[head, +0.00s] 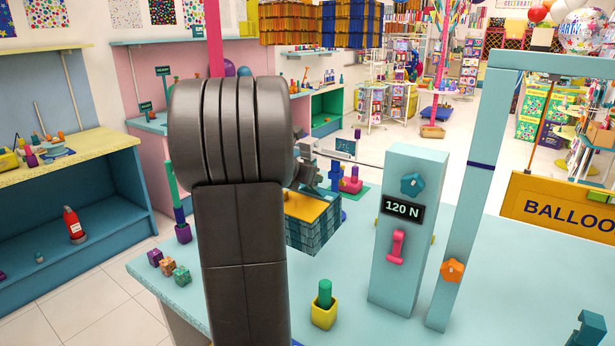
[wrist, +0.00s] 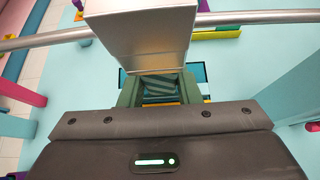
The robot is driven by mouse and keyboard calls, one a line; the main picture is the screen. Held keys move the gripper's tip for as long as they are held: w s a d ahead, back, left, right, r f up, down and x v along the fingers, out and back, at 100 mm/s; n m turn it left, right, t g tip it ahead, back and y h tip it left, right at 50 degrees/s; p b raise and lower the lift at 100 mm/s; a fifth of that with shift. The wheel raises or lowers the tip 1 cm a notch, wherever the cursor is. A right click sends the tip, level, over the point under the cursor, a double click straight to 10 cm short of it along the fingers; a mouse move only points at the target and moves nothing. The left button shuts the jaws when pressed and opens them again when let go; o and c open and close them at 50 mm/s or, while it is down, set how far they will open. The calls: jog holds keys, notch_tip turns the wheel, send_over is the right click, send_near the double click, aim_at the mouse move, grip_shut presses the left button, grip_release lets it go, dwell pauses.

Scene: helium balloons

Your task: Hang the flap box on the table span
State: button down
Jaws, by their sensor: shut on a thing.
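A silver-grey boxy piece, which I take for the flap box (wrist: 140,38), stands just beyond my gripper (wrist: 160,88) in the wrist view. The green fingers are closed below its lower edge. A thin metal rail, which I take for the table span (wrist: 245,17), runs across the wrist view behind the box. The box covers its middle, and I cannot tell whether they touch. In the head view the span (head: 352,162) shows beyond my arm, which hides most of my gripper and its load.
A plaid block with a yellow top (head: 312,226) shows beside my arm. A teal post with a "120 N" display (head: 408,250) and a tall frame (head: 468,200) stand to the right. A yellow pot (head: 324,315) stands in front. Small cubes (head: 168,264) lie at left.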

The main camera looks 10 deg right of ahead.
jog(key=shift+a, duration=0.15)
jog(key=shift+w+d+f+b, duration=0.15)
jog(key=shift+w+f+b, duration=0.05)
jog(key=shift+f+b, duration=0.25)
jog(key=shift+w+d+f+b, duration=0.15)
jog(key=shift+f+b, duration=0.15)
jog(key=shift+f, duration=0.2)
jog(key=shift+r, duration=0.1)
dwell(0.5)
